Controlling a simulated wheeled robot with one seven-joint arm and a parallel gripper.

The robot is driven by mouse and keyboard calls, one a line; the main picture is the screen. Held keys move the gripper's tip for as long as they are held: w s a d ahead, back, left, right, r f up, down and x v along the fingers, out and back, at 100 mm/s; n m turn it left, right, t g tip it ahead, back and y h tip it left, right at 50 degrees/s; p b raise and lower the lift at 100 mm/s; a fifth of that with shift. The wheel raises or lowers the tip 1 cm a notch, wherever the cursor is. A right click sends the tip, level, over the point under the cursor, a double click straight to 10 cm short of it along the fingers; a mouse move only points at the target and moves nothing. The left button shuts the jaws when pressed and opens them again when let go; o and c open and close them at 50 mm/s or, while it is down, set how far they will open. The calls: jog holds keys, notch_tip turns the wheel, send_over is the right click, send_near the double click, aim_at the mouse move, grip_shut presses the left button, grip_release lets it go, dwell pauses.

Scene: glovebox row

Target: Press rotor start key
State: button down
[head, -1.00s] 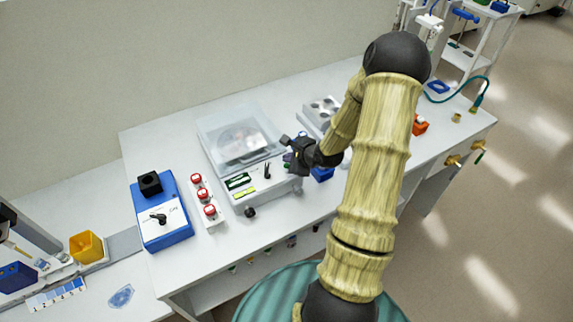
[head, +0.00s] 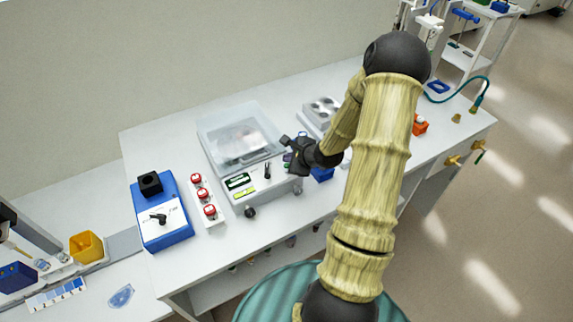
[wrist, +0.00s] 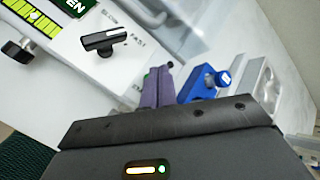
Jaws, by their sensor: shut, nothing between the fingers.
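The wrist view shows the display (wrist: 38,17) and lever (wrist: 103,41) at the upper left. My gripper (head: 287,143) is at the panel's right end. Its two purple-grey fingers (wrist: 158,74) are shut together and empty. A small green patch (wrist: 147,76) shows beside the fingertips, possibly a key, mostly hidden. I cannot tell whether they touch.
Left of the machine are a strip of red-topped buttons (head: 203,200) and a blue box with a black knob (head: 165,228). A grey block with round wells (head: 321,108) is behind my gripper. A blue item (head: 322,174) lies close to its right. The bench front is mostly clear.

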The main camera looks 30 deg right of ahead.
jog(key=shift+f, duration=0.15)
jog(key=shift+f, duration=0.3)
jog(key=shift+f, duration=0.35)
dwell(0.9)
jog(key=shift+r, duration=0.1)
jog(key=shift+r+p, duration=0.7)
jog(key=shift+p, duration=0.4)
notch_tip(320, 180, up, 5)
jog(key=p, duration=0.5)
